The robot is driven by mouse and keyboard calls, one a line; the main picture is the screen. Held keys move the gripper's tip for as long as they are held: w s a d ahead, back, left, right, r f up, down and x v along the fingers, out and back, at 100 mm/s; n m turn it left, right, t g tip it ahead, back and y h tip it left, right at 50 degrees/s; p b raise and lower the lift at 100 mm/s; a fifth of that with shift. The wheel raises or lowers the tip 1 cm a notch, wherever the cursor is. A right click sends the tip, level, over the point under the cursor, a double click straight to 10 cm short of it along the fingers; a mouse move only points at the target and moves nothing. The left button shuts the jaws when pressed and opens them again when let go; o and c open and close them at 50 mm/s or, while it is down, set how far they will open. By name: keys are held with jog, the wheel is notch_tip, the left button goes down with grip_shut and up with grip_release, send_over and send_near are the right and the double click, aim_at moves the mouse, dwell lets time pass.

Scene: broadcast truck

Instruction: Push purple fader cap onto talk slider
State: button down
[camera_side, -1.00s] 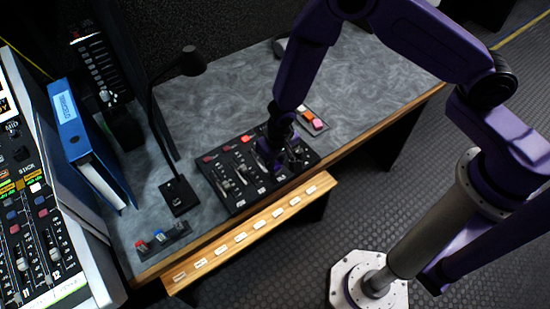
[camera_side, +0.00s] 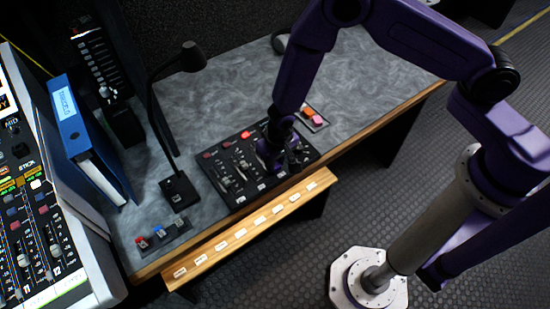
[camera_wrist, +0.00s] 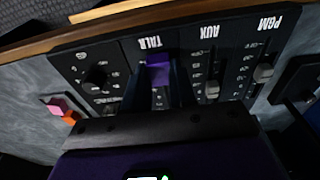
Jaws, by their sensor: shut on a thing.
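The purple fader cap (camera_wrist: 158,70) is between my gripper's fingers (camera_wrist: 160,88) in the wrist view, in the strip labelled TALK. My gripper (camera_side: 268,160) is shut on the cap, low over the black fader panel (camera_side: 232,194). The talk slider's stem is hidden by the cap and fingers, so I cannot tell whether the cap touches it. The TALK label (camera_wrist: 150,43) shows just beyond the cap. In the side view the cap cannot be told apart from my purple gripper.
AUX (camera_wrist: 212,88) and PGM (camera_wrist: 264,73) faders stand beside the TALK strip, with a round knob (camera_wrist: 96,75) on its other side. A tray with pink and orange caps (camera_side: 316,120) lies behind the panel.

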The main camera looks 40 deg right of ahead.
aim_at(279, 175)
jog(key=shift+f, duration=0.2)
jog(key=c, duration=0.8)
grip_release()
jog(key=shift+c, duration=0.2)
notch_tip(279, 175, up, 17)
jog(key=s, duration=0.2)
jog(key=shift+r, duration=0.1)
